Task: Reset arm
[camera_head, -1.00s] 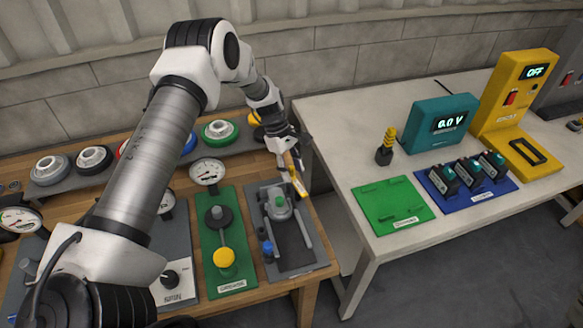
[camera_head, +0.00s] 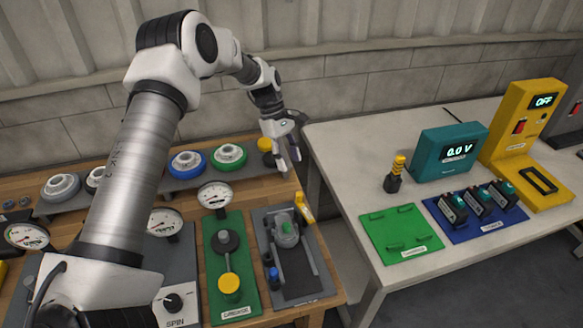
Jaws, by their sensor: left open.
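My left arm comes in from the left and reaches over the wooden bench. Its gripper (camera_head: 290,163) is open and empty, pointing down near the bench's back right corner. Below it is a dark grey panel (camera_head: 300,289) with a grey-green fixture (camera_head: 285,232) and a small blue part (camera_head: 273,275). A yellow piece (camera_head: 304,207) stands tilted at this panel's back right corner, apart from the fingers. My right gripper is not in view.
A green panel (camera_head: 222,262) with a yellow knob, round gauges and a shelf of coloured ring parts (camera_head: 187,163) fill the bench. A white table (camera_head: 350,160) on the right holds a teal meter (camera_head: 448,152), a green plate (camera_head: 400,232) and a yellow unit (camera_head: 515,125).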

